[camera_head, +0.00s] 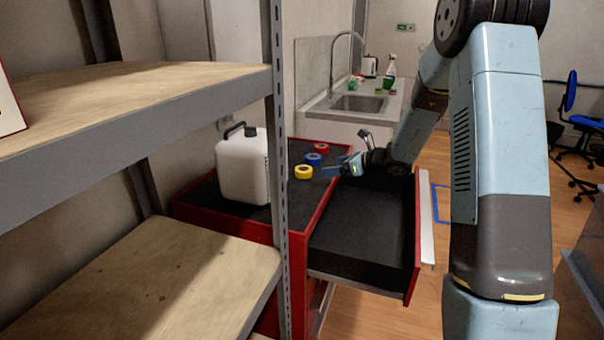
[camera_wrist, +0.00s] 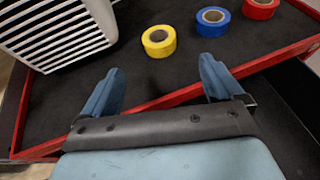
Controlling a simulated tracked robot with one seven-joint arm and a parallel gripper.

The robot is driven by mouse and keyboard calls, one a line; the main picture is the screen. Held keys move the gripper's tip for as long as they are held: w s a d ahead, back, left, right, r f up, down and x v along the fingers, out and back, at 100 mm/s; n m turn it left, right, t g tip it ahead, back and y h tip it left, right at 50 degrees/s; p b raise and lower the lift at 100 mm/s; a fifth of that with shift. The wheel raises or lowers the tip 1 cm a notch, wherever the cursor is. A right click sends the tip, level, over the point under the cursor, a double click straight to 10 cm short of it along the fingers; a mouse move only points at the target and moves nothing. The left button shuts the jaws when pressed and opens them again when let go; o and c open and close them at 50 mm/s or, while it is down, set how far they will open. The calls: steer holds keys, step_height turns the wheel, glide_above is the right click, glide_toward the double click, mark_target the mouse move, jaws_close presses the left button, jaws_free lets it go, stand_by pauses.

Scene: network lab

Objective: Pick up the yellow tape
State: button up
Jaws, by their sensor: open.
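The yellow tape (camera_head: 303,172) lies flat on the black top of the red tool cabinet, beside the white canister. In the wrist view the yellow tape (camera_wrist: 159,41) is ahead of my gripper (camera_wrist: 158,88), beyond the fingertips and roughly midway between them. My gripper (camera_head: 338,167) is open and empty, with its blue fingers near the cabinet's red rim. A blue tape (camera_head: 313,159) and a red tape (camera_head: 321,148) lie in a row behind the yellow one. The blue tape (camera_wrist: 213,21) and red tape (camera_wrist: 261,8) also show right of it in the wrist view.
The white canister (camera_head: 243,170) stands left of the tapes. An open, empty-looking drawer (camera_head: 365,240) extends right from the cabinet. A shelf unit with a grey upright (camera_head: 279,120) is in the left foreground. A sink (camera_head: 358,103) is behind.

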mark_target(307, 169)
steer(key=x, duration=1.2)
steer(key=shift+w+a+f, duration=0.1)
steer(key=shift+w+a, duration=0.05)
steer(key=c, duration=1.2)
